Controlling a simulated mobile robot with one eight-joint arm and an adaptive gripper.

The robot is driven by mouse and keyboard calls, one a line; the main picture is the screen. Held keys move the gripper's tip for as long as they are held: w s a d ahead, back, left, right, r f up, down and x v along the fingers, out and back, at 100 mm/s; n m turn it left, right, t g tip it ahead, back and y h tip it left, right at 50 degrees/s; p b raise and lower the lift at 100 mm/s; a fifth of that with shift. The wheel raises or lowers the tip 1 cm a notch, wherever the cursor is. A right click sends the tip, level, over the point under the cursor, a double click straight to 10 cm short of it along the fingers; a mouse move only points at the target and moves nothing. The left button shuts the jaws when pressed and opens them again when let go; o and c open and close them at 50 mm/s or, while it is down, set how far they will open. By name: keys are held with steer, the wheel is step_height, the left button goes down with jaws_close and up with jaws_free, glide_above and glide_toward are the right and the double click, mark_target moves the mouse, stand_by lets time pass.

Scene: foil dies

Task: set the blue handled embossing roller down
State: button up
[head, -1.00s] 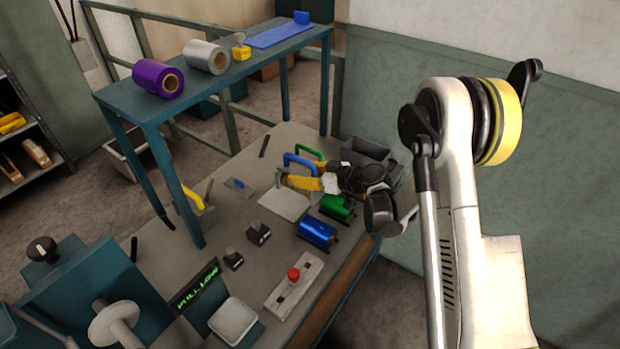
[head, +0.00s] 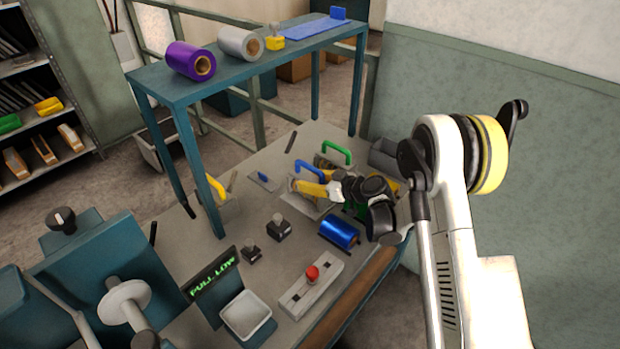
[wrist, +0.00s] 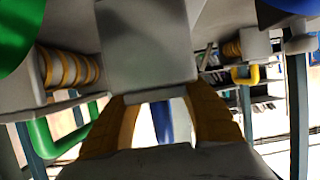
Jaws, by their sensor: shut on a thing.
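My gripper (head: 299,188), with yellow fingers, is shut on the blue handled embossing roller, whose blue arched handle (head: 309,168) stands up beside the fingers. A blue upright part of the handle (wrist: 162,122) shows between the fingers in the wrist view. The gripper is over a pale flat plate (head: 303,207). The roller's lower part is mostly hidden, and I cannot tell whether it touches the plate. A green handle (head: 336,152) stands just behind; it also shows at the left of the wrist view (wrist: 62,135).
A blue foil roll (head: 338,233) lies in front of my gripper; a green one (head: 355,211) is mostly hidden by my arm. Two dark weights (head: 279,229) stand front left. A yellow handle (head: 215,190) stands by the shelf leg. The raised blue shelf (head: 255,65) spans behind.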

steer(key=o, duration=1)
steer(key=shift+f, duration=0.1)
steer(key=o, duration=0.4)
steer(key=shift+c, duration=0.2)
